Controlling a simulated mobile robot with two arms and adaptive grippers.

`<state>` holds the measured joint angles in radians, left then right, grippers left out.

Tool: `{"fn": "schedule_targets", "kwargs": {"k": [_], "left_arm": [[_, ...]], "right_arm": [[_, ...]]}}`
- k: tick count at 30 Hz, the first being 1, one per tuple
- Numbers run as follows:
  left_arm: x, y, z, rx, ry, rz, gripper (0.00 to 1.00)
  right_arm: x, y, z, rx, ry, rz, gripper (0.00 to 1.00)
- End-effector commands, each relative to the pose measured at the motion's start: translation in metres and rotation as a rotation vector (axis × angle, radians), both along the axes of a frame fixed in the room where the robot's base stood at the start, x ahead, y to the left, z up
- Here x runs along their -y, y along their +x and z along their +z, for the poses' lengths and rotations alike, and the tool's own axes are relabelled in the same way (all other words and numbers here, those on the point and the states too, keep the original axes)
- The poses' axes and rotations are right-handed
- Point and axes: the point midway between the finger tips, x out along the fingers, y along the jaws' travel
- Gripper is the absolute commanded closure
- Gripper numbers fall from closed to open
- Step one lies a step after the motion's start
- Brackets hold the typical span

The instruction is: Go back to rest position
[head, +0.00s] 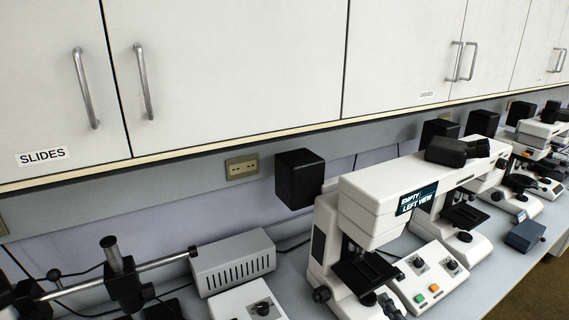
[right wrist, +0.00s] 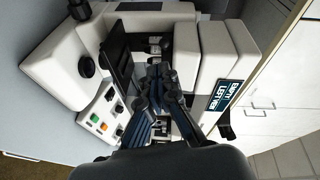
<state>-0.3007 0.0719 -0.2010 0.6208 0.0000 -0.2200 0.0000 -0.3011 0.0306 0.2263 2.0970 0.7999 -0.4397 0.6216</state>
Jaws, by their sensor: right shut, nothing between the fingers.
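The white microscope (head: 372,195) stands on the bench, with a small screen (head: 416,199) reading "EMPTY LEFT VIEW" and a black stage (head: 364,272) under its head. My right gripper (head: 388,306) shows only as a small dark part at the bottom edge of the head view, beside the stage. In the right wrist view my right gripper (right wrist: 158,78) is shut and empty, its fingers pointing toward the stage area of the white microscope (right wrist: 213,75). I cannot tell whether the fingertips touch the microscope. My left gripper is not in view.
A control panel with an orange and a green button (head: 425,290) adjoins the microscope. A grey vented box (head: 233,262) and a black rod stand (head: 122,275) are at left. More microscopes (head: 540,130) line the bench at right. Wall cabinets (head: 230,70) hang above.

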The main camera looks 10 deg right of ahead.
Motion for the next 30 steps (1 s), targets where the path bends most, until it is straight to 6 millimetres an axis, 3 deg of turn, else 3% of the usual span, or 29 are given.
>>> {"fn": "schedule_targets", "kwargs": {"k": [2,6,9,15,24,30], "left_arm": [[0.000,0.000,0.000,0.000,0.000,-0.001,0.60],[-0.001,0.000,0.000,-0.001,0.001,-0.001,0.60],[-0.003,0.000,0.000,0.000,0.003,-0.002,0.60],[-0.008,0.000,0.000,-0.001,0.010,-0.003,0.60],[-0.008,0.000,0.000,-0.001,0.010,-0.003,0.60],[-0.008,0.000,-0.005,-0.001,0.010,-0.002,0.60]], "right_arm": [[-0.027,-0.014,-0.018,-0.088,-0.142,0.102,1.00],[-0.074,-0.066,-0.065,-0.311,-0.510,0.352,1.00],[-0.087,-0.103,-0.089,-0.440,-0.714,0.495,1.00],[-0.088,-0.165,-0.115,-0.632,-0.981,0.696,1.00],[-0.070,-0.241,-0.126,-0.865,-1.232,0.922,1.00],[-0.073,-0.226,-0.182,-0.875,-1.216,0.930,1.00]]}}
